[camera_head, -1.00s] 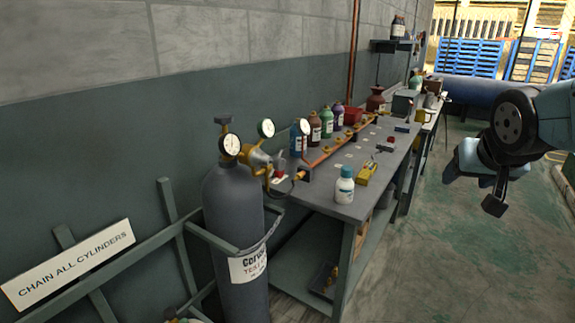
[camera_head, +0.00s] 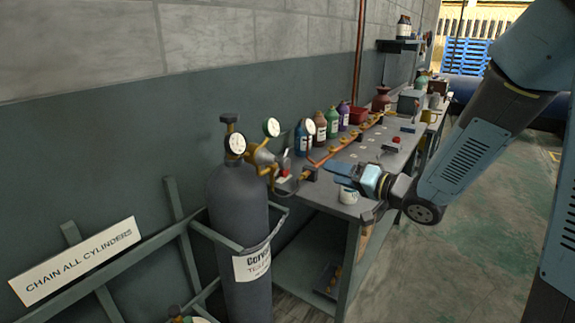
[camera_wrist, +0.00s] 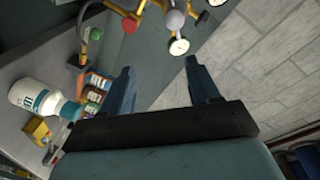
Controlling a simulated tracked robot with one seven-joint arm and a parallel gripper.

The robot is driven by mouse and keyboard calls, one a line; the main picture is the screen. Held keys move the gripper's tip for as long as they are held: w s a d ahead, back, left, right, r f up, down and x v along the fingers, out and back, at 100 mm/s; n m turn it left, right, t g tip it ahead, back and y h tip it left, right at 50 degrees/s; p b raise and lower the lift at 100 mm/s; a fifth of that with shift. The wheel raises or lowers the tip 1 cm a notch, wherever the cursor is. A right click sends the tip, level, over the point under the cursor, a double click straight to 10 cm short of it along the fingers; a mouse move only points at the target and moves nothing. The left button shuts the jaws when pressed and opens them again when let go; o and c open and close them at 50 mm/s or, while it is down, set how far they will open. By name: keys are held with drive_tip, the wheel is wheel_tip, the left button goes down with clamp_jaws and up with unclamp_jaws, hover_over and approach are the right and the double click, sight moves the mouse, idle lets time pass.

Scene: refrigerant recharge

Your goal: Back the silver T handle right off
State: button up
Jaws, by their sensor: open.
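The silver T handle (camera_head: 264,157) is on the front of the brass regulator, beside the grey cylinder's valve; its crossbar is too small to make out. In the wrist view a grey rounded part (camera_wrist: 175,19), probably this handle seen end-on, shows at the top, beyond the fingertips. My gripper (camera_head: 331,174) is open and empty, to the right of the regulator over the bench's near end, fingers pointing left. In the wrist view my gripper (camera_wrist: 160,68) has its two blue fingers well apart, with nothing between them.
Gauges (camera_head: 235,143) (camera_head: 271,127) flank the regulator. The grey cylinder (camera_head: 238,210) stands in a rack against the wall. A copper pipe (camera_head: 345,145) runs along the bench, with several bottles behind. A red knob (camera_wrist: 129,26) shows in the wrist view.

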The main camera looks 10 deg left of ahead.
sight(288, 164)
drive_tip(key=shift+g+y, duration=0.7)
drive_tip(key=shift+y, duration=0.1)
drive_tip(key=x, duration=0.5)
drive_tip(key=s+x, duration=0.1)
drive_tip(key=x, duration=0.3)
drive_tip(key=s+a+x, duration=0.1)
drive_tip(key=x, duration=0.4)
drive_tip(key=shift+w+a+f, duration=0.1)
drive_tip(key=shift+a+f, duration=0.1)
drive_tip(key=shift+f, duration=0.05)
drive_tip(key=c, duration=1)
drive_tip(key=shift+d, duration=0.25)
drive_tip(key=shift+c, duration=0.2)
drive_tip(key=shift+a, duration=0.1)
